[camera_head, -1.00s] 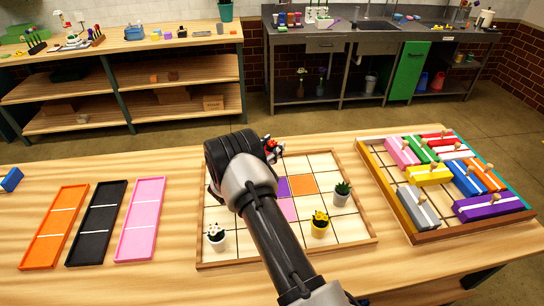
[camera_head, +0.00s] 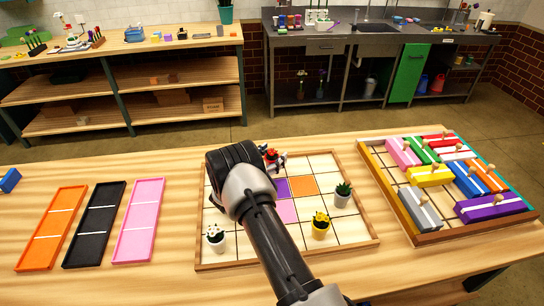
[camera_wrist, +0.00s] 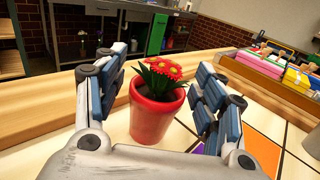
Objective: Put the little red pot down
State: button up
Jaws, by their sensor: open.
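The little red pot (camera_wrist: 155,112), with red flowers and green leaves, is upright on a pale tile of the wooden-framed grid in the wrist view. My gripper (camera_wrist: 162,75) is open, with one finger on each side of the pot. Space shows between the pot and the left finger; the right finger is close to it. In the head view my arm hides most of the pot, and its red flowers (camera_head: 269,153) show beside my gripper (camera_head: 278,161) near the back edge of the tile grid (camera_head: 356,216).
A white pot (camera_head: 215,238), a yellow pot (camera_head: 320,230) and a grey pot (camera_head: 342,197) stand on the grid. Orange (camera_head: 50,230), black (camera_head: 93,225) and pink (camera_head: 138,222) trays lie left. A tray of coloured blocks (camera_head: 418,238) is at right.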

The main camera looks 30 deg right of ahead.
aim_at(270, 157)
jog(key=shift+r, duration=0.1)
jog(key=shift+a+r, duration=0.1)
jog(key=shift+r, duration=0.05)
jog(key=p+v, duration=0.1)
jog(key=v, duration=0.5)
jog(key=shift+s+a+p, duration=0.1)
jog(key=shift+a+p, duration=0.2)
jog(key=shift+p, duration=0.1)
jog(key=shift+s+a, duration=0.15)
jog(key=shift+a, duration=0.05)
jog(key=s+a+r+m+g+y, duration=0.2)
jog(key=s+r+m+g+y, duration=0.4)
jog(key=s+r+m, duration=0.9)
jog(key=s+a+r+m+t+y, duration=0.2)
jog(key=s+a+r+y, duration=0.3)
jog(key=s+a, duration=0.5)
jog(key=s+a+r+m+t+y, duration=0.3)
jog(key=s+a+r+m+y, duration=0.1)
jog(key=s+a, duration=0.7)
jog(key=shift+s+a+r+m+y, duration=0.35)
jog(key=shift+r+y, duration=0.25)
jog(key=shift+y, duration=0.4)
